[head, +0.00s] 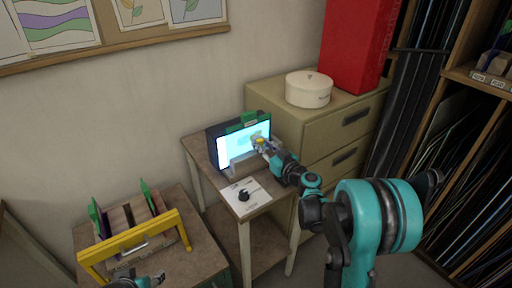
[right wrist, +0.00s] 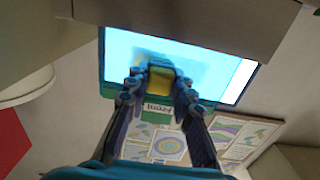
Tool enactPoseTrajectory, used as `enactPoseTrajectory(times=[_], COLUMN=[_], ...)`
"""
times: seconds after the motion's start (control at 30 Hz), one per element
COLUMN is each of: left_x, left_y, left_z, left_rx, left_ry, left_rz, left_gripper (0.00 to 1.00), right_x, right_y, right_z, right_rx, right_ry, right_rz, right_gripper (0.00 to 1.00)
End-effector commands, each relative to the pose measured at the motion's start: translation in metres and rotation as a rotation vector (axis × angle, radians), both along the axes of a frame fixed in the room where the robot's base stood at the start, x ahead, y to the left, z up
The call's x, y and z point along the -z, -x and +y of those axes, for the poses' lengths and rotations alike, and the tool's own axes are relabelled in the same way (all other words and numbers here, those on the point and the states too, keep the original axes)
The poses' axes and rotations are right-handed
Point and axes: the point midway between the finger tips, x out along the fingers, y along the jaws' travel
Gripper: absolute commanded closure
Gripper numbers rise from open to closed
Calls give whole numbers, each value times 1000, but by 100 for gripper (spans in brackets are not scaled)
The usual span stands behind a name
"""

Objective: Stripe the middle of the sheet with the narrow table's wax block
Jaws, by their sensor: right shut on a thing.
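The sheet (head: 231,150) is a bright pale-blue lit panel, upright in a dark and green holder on the narrow table (head: 222,187). It also shows in the right wrist view (right wrist: 120,55), with a blurred darker blue patch near its middle. My right gripper (head: 262,145) is shut on the yellow wax block (right wrist: 162,83), in front of the right part of the sheet in the head view. I cannot tell whether the block touches the sheet. Part of my left gripper (head: 143,281) shows at the bottom edge, near the yellow-framed rack; its fingers are unclear.
A white card with a black knob-like thing (head: 244,195) lies on the narrow table's front. A yellow-framed rack (head: 135,243) with green ends stands on a lower table at left. A drawer cabinet (head: 330,130) with a round white box (head: 308,90) stands close at right.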

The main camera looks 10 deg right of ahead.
Motion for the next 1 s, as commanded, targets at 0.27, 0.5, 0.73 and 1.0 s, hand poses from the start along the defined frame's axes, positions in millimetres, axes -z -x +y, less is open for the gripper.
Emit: enactPoseTrajectory(times=[0.27, 0.5, 0.73, 1.0], left_x=[0, 0, 0, 0], left_y=[0, 0, 0, 0], left_z=[0, 0, 0, 0], left_rx=[0, 0, 0, 0], left_ry=[0, 0, 0, 0], left_rz=[0, 0, 0, 0], left_gripper=[52, 52, 52, 52], right_x=[0, 0, 0, 0], right_y=[-2, 4, 8, 14], right_z=[-4, 16, 32, 45], right_rx=[-2, -3, -3, -6], right_ry=[0, 0, 0, 0], right_rz=[0, 0, 0, 0], right_gripper=[100, 100, 100, 100])
